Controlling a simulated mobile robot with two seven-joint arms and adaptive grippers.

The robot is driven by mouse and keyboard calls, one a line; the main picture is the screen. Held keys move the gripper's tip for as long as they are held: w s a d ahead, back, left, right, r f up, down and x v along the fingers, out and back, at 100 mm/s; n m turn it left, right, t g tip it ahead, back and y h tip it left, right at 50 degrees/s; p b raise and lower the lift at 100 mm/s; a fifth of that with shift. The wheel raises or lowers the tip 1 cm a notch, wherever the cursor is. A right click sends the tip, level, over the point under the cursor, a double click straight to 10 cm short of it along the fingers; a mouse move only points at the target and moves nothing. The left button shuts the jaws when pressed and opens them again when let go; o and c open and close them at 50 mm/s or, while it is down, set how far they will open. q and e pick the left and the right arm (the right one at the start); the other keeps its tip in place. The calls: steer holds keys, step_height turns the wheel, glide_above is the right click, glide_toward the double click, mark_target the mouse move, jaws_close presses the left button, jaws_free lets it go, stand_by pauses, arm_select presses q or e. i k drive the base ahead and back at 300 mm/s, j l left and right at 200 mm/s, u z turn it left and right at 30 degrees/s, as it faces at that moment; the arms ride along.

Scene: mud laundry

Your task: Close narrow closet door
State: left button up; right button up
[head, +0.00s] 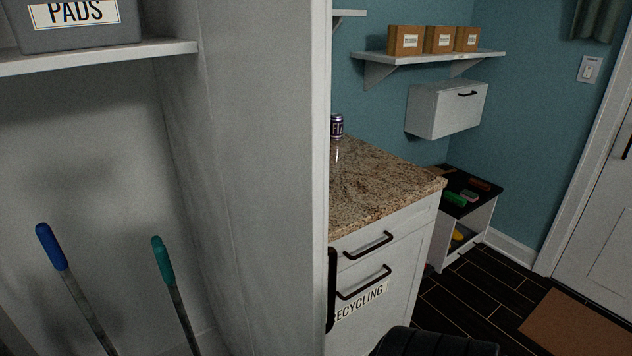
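The narrow closet stands open at the left, with its white interior in sight. The closet door (322,120) appears to stand open, swung out toward me and seen nearly edge-on. Its black bar handle (331,290) shows on the right side of that edge. Where its inner face meets the closet's side wall is hard to make out. A black rounded part at the bottom edge (435,343) looks like my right gripper's body, right of the door and apart from the handle in the picture. Its fingers are hidden below the frame. My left gripper is out of view.
Inside the closet are a blue-handled pole (52,246), a teal-handled pole (163,260) and a shelf (110,57) with a grey PADS bin (80,35). A granite-topped cabinet (385,185) stands right of the door. Dark floor (470,305) is clear farther right.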

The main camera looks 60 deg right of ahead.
mark_target(269, 62)
steer(key=k+l+z, duration=0.1)
steer(key=l, duration=0.4)
steer(key=k+l+z, duration=0.15)
steer(key=l, duration=0.3)
steer(key=k+l+z, duration=0.1)
steer(key=l, duration=0.4)
